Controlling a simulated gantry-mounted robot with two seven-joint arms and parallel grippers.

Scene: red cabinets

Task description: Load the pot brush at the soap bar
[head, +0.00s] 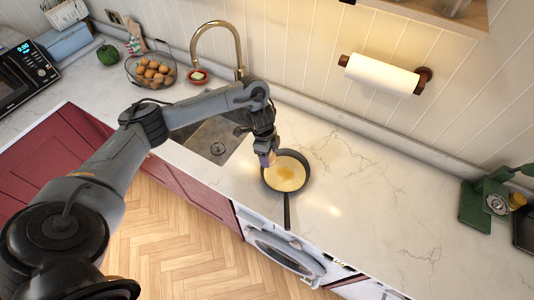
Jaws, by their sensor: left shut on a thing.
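My left gripper (265,146) is at the left rim of a dark frying pan (302,157) on the counter. It is shut on a small tan thing, apparently the pot brush (267,160), mostly hidden by the fingers. The brush's lower end is over or at the pan's left edge; I cannot tell whether it touches. The pan's inside is yellowish with a darker orange patch in the middle. A pale soap bar (197,75) lies in a small red dish (197,82) behind the sink, left of the tap. My right gripper is not in view.
The sink (214,140) lies under my left arm, with a brass tap (238,50) behind it. A wire basket of eggs (152,72) stands left of the soap dish. The pan's handle (286,212) points to the front edge.

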